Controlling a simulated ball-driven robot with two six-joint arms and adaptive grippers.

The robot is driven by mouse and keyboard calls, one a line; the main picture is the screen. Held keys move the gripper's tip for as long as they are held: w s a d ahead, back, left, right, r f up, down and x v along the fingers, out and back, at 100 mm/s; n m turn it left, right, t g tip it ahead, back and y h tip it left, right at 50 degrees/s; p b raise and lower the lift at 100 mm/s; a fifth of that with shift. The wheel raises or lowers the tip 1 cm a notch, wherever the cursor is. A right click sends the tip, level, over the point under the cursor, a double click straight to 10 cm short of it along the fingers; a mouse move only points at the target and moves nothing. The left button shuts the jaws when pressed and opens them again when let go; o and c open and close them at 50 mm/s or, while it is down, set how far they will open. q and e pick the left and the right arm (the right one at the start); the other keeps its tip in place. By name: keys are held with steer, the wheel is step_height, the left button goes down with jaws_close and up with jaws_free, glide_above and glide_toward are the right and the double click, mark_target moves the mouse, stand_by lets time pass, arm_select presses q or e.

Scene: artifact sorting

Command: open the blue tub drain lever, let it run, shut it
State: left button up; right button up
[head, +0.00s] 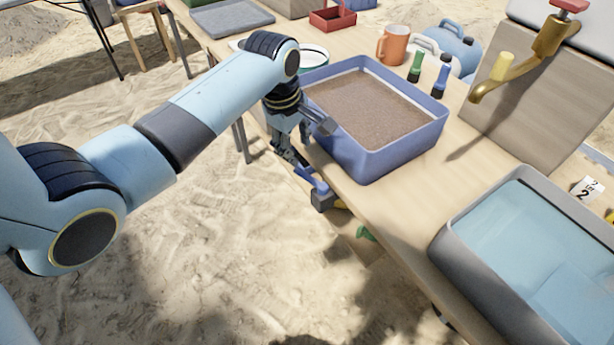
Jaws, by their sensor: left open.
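The blue tub (385,160) stands on the wooden table near its front edge, filled with brown, sand-like material. Below it, at the table's front side, is a blue drain lever (321,197) with a dark body and a bit of yellow beside it. My left gripper (299,167) points down in front of the tub's near left corner, just above and left of the lever. Its fingers are open, and I cannot tell whether they touch the lever. Part of the lever's upper end is hidden by the fingers. My right gripper is not in view.
A grey tub (470,270) of bluish water stands at right. Behind are a brass tap (520,60), an orange mug (393,45), green and blue small bottles (416,68) and a blue jug (456,45). A green item (365,233) shows below the table edge. Sandy ground lies in front.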

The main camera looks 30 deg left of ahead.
mark_target(302, 173)
arm_select(q)
steer(key=f, duration=0.2)
steer(key=f+b, duration=0.1)
steer(key=f, duration=0.2)
steer(key=w+f+b, duration=0.1)
steer(key=f, duration=0.2)
steer(key=shift+w+d, duration=0.1)
steer(key=shift+d, duration=0.1)
steer(key=shift+f+b, duration=0.3)
steer(key=shift+f, duration=0.05)
steer(key=shift+w+f, duration=0.15)
steer(key=shift+f, duration=0.1)
steer(key=c, duration=0.8)
jaws_close()
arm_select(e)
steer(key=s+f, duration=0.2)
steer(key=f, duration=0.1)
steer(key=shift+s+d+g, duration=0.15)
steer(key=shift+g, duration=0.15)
